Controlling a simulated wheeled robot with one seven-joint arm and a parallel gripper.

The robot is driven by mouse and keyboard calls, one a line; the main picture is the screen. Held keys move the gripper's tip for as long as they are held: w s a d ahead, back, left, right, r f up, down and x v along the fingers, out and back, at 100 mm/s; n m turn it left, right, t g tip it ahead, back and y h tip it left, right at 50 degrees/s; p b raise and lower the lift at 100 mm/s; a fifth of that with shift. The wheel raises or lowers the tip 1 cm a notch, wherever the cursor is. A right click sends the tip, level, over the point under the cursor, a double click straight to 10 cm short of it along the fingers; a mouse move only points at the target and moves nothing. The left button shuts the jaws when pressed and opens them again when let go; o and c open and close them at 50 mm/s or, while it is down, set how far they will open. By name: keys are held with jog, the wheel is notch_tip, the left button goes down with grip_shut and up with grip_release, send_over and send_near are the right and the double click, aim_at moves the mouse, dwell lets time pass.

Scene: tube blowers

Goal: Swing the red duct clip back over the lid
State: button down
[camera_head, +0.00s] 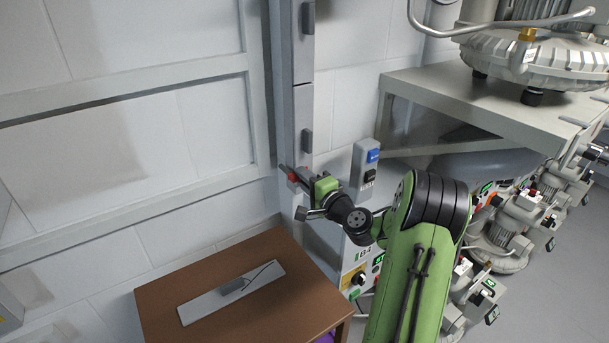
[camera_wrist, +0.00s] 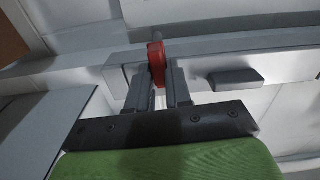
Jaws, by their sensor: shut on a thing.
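The red duct clip (camera_wrist: 156,62) shows in the wrist view between the two fingers of my gripper (camera_wrist: 158,90). It stands at the edge of a grey vertical duct, which also shows in the head view (camera_head: 304,110). My gripper is shut on the clip. In the head view the clip (camera_head: 292,175) is a small red patch at the duct, just left of my gripper (camera_head: 303,183). Small grey blocks, such as this one (camera_wrist: 236,77), sit along the duct. The fingers hide part of the clip, and I cannot tell which part of the duct is its lid.
A brown table (camera_head: 250,318) with a flat grey plate (camera_head: 225,297) stands below my gripper. A switch box (camera_head: 366,168) is on the wall to the right. A grey shelf (camera_head: 470,105) carries a large blower (camera_head: 545,65). More blowers (camera_head: 505,235) stand at the right.

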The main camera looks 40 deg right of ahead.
jog(key=shift+f+m, duration=0.15)
jog(key=shift+m, duration=0.25)
jog(key=c, duration=1.1)
grip_release()
jog(key=s, duration=0.5)
jog(key=s+b, duration=0.1)
jog(key=s, duration=0.4)
jog(key=s+a, duration=0.1)
jog(key=s, duration=0.4)
jog(key=shift+s+b, duration=0.3)
jog(key=shift+s, duration=0.1)
